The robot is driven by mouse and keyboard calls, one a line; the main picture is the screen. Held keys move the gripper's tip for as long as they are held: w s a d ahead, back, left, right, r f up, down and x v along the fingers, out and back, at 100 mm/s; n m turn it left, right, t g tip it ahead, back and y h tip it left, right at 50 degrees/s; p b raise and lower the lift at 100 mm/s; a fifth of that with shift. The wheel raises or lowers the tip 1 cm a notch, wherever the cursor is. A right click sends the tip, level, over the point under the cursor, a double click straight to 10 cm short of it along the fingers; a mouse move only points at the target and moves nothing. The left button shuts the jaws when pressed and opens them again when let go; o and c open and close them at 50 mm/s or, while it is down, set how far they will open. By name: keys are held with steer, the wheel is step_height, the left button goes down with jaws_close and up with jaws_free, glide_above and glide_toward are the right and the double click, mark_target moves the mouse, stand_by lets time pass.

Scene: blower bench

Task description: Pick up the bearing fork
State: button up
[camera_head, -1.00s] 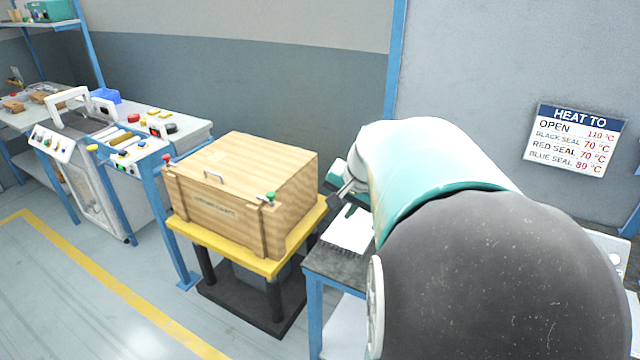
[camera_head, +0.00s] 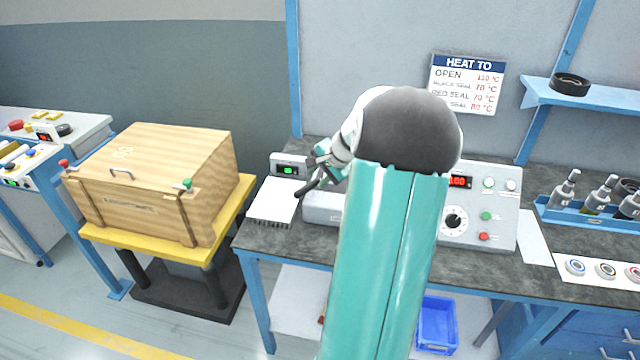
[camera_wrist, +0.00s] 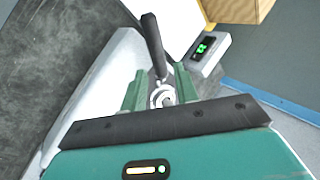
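The bearing fork, as far as I can tell, is the tool with a dark rod-like handle (camera_wrist: 152,45) and a grey metal ring-like end, seen in the wrist view. My gripper (camera_wrist: 161,92) has its green fingers on both sides of the metal end and appears shut on it. In the head view, the dark handle (camera_head: 308,188) points down and left from my gripper (camera_head: 324,172), above the bench's left part. The far side of the tool's metal end is hidden by the fingers.
A control panel (camera_head: 500,225), bottles in a blue rack (camera_head: 570,215) and seal rings (camera_head: 605,269) are right. A wooden crate (camera_head: 150,180) stands left.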

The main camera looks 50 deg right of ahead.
mark_target(311, 185)
steer(key=x, duration=0.5)
steer(key=shift+w+a+f, duration=0.1)
steer(key=shift+f, duration=0.35)
steer(key=shift+c, duration=0.2)
jaws_close()
